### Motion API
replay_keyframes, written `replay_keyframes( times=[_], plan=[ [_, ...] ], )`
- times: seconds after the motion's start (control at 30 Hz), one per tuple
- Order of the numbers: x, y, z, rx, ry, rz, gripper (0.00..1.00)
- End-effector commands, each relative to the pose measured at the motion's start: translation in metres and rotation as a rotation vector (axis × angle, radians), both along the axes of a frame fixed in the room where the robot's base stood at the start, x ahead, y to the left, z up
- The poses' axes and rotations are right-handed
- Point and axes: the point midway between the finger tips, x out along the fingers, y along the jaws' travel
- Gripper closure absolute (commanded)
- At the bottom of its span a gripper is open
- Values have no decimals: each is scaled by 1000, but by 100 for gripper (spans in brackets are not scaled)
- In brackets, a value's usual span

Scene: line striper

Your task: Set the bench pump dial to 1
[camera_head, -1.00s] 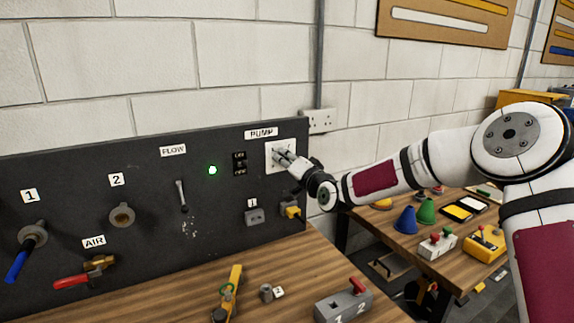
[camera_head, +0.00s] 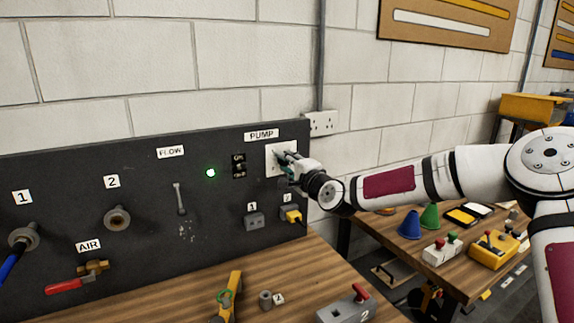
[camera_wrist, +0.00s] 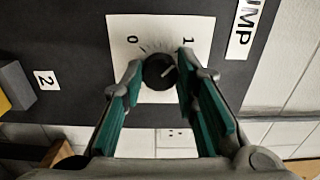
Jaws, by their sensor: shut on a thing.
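The pump dial is a round black knob (camera_wrist: 160,71) on a white plate (camera_wrist: 124,28) in the wrist view. The plate carries a 0 and a 1, and the knob has a light pointer mark that lies toward the 1 side. The plate also shows in the head view (camera_head: 271,166), under the PUMP label (camera_head: 261,135). My gripper (camera_wrist: 159,76) is shut on the knob, with a green-padded finger on each side. In the head view my gripper (camera_head: 284,160) hides the knob.
The dark panel (camera_head: 140,180) also carries a switch (camera_head: 239,165), a green light (camera_head: 211,173), a flow lever (camera_head: 179,198) and sockets with a yellow plug (camera_head: 292,216). The wooden bench (camera_head: 200,297) below holds a grey box with a red lever (camera_head: 345,307).

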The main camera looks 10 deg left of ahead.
Motion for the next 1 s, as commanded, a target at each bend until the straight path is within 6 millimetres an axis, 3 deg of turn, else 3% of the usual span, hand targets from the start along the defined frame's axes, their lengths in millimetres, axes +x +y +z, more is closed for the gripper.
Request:
replay_keyframes(
  times=[0.47,0.5,0.6,1.0],
  plan=[
    [1,-1,0,14,9,-2,100],
    [1,-1,0,13,9,-2,70],
    [1,-1,0,13,9,-2,52],
    [-4,-5,0,13,9,-2,52]
  ],
)
